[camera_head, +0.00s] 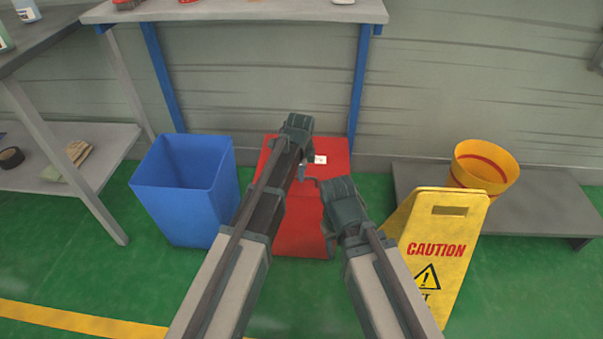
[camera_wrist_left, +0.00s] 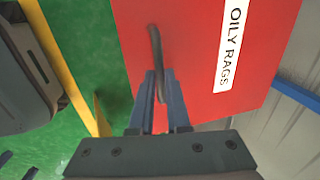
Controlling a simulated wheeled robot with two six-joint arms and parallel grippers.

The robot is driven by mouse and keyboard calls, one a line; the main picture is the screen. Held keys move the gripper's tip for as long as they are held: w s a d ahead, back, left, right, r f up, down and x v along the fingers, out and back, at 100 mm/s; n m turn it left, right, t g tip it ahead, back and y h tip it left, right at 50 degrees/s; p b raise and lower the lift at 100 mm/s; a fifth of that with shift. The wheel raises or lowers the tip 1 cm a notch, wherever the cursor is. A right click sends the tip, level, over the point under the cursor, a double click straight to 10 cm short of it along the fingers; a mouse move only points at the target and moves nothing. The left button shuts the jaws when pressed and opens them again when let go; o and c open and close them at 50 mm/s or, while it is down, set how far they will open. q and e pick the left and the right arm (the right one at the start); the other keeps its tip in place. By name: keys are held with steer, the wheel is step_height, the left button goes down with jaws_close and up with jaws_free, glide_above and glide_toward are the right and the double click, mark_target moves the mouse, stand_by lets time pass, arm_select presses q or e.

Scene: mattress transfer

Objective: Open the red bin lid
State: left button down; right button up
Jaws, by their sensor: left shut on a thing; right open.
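The red bin (camera_head: 297,235) stands on the green floor in the middle of the head view, partly hidden by my arms. Its red lid (camera_head: 336,150) looks closed and carries a small white label. In the left wrist view the lid (camera_wrist_left: 195,60) shows "OILY RAGS" and a dark curved handle (camera_wrist_left: 154,45). My left gripper (camera_head: 302,168) is over the lid. Its fingers (camera_wrist_left: 160,100) are shut on the handle. My right gripper (camera_head: 325,215) is open and empty, lower and to the right, in front of the bin.
An open blue bin (camera_head: 180,190) stands just left. A yellow caution sign (camera_head: 435,250) is close on the right. A yellow bucket (camera_head: 484,168) sits on a low grey platform (camera_head: 545,205). A table (camera_head: 240,10) is behind, and a shelf unit (camera_head: 105,140) is at left.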

arm_select(q)
steer(key=w+r+g+p, duration=0.2)
steer(key=w+r+p, duration=0.7)
steer(key=r+p, duration=0.5)
steer(key=shift+w+r+g+p, duration=0.3)
steer(key=shift+r+p, duration=0.05)
steer(key=c, duration=1)
jaws_free()
steer(key=shift+w+f, duration=0.15)
steer(key=shift+f, duration=0.1)
steer(key=shift+o, duration=0.6)
steer(key=shift+s+r, duration=0.1)
steer(key=shift+s, duration=0.1)
steer(key=shift+r, duration=0.1)
